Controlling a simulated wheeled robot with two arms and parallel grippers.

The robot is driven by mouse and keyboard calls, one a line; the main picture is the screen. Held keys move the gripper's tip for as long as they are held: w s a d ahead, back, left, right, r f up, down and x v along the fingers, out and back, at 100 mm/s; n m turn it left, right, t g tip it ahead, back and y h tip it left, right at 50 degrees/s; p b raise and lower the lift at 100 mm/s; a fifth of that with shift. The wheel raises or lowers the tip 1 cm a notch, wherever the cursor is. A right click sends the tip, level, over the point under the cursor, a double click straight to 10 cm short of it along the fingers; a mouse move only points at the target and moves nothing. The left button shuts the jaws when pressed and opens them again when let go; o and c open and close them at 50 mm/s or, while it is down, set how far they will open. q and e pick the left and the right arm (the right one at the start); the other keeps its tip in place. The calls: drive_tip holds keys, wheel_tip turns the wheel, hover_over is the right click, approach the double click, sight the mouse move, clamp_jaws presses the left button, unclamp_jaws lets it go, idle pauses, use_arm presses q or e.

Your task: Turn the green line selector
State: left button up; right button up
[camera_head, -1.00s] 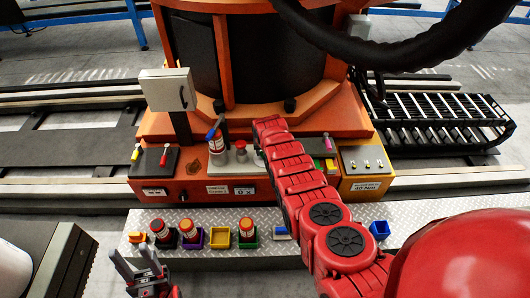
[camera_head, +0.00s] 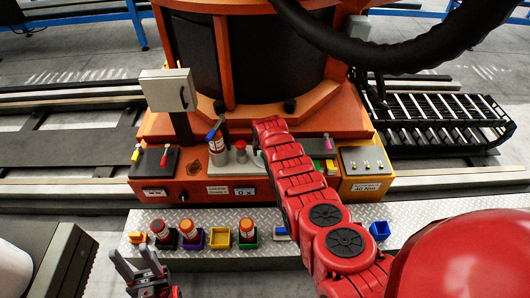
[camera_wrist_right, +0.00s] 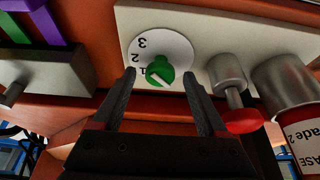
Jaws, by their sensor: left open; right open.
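The green line selector (camera_wrist_right: 160,71) is a round green knob with a white pointer bar, on a white dial marked 1, 2, 3 in the right wrist view. The bar lies near the 1. My right gripper (camera_wrist_right: 160,82) is open, with one dark finger on each side of the knob; I cannot tell whether they touch it. In the head view my right arm hides the selector and the right gripper. My left gripper (camera_head: 137,268) is open and empty at the lower left, in front of the metal step.
A red knob (camera_wrist_right: 244,121) on a metal stem and a labelled bottle (camera_wrist_right: 300,130) stand close to the right of the selector. Purple and green levers (camera_wrist_right: 45,22) are at the left. Several coloured bins, such as the yellow bin (camera_head: 220,238), line the diamond-plate step (camera_head: 290,255).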

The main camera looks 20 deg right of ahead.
drive_tip(key=p+v, duration=0.3)
drive_tip(key=shift+r, duration=0.35)
drive_tip(key=v, duration=1.3)
drive_tip(key=shift+s+r+p, duration=0.15)
drive_tip(key=shift+s+p, duration=0.2)
drive_tip(key=shift+a, duration=0.1)
drive_tip(key=shift+w, duration=0.1)
